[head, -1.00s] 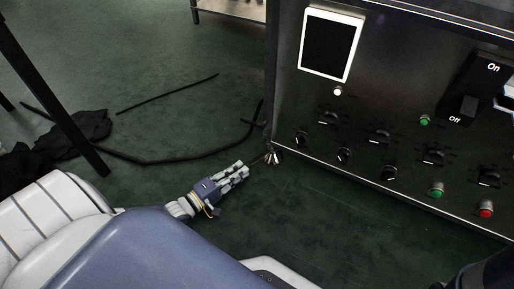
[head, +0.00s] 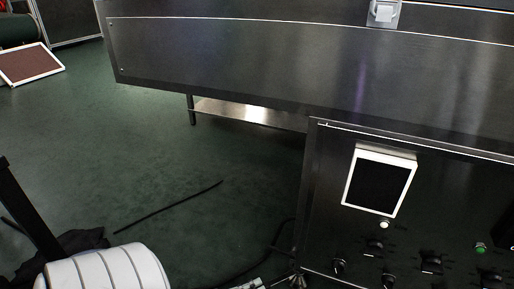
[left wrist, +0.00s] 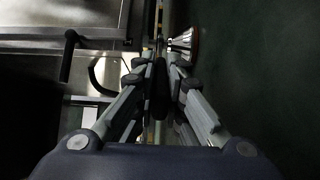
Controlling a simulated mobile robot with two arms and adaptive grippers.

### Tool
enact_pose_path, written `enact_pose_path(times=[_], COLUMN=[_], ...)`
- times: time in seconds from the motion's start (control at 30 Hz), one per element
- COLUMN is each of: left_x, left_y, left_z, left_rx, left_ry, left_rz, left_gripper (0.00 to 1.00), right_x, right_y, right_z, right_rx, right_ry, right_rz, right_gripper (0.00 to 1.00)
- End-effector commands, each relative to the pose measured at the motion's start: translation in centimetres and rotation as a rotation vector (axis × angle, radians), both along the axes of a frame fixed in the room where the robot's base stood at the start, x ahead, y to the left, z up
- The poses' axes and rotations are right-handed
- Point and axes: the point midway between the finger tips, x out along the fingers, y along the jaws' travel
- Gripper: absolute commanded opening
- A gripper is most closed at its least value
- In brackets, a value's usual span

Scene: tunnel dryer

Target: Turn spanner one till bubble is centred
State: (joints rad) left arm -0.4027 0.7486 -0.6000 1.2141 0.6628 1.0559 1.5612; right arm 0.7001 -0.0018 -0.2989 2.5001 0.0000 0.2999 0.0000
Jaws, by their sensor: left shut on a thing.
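My left gripper (left wrist: 160,75) is shut on a thin bar between its fingers, which looks like the spanner (left wrist: 159,44); little of it shows. In the head view only the tip of this gripper (head: 250,284) shows at the bottom edge, low by the cabinet's near corner. A ribbed metal levelling foot (left wrist: 184,40) is just beyond the fingertips in the left wrist view. It also shows at the bottom of the head view (head: 298,280). I cannot tell whether the spanner sits on the foot. No bubble is visible. My right gripper is out of view.
The control cabinet (head: 330,150) with a white-framed screen (head: 380,183) and several knobs stands at the right. The long steel dryer body (head: 250,65) runs across the top. A thin dark rod (head: 168,207) and black cloth (head: 80,242) lie on the green floor.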

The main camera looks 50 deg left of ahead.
Motion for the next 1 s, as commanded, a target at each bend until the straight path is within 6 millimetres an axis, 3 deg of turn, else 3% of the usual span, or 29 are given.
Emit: enact_pose_path(times=[0.27, 0.3, 0.37, 0.4, 0.77, 1.0], left_x=[0.0, 0.0, 0.0, 0.0, -0.3, -3.9], left_y=[0.3, 0.3, 0.3, 0.3, 0.2, 1.3], left_z=[-0.1, -0.1, -0.1, -0.1, -0.1, -0.2], left_rx=[0.004, 0.004, 0.004, 0.003, 0.002, 0.003], left_ry=[0.003, 0.003, 0.003, 0.003, 0.003, 0.007], left_rz=[0.006, 0.006, 0.006, 0.006, 0.003, 0.003], left_gripper=[0.0, 0.15, 0.29, 0.31, 0.31, 0.31], right_x=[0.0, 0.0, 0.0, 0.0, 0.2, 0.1], right_y=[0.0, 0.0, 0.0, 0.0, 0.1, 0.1], right_z=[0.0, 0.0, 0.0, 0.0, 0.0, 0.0], right_rx=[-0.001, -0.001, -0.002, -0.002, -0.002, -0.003], right_ry=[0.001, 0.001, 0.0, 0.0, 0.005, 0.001], right_rz=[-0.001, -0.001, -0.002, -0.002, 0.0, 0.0], right_gripper=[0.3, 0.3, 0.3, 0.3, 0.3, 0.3])
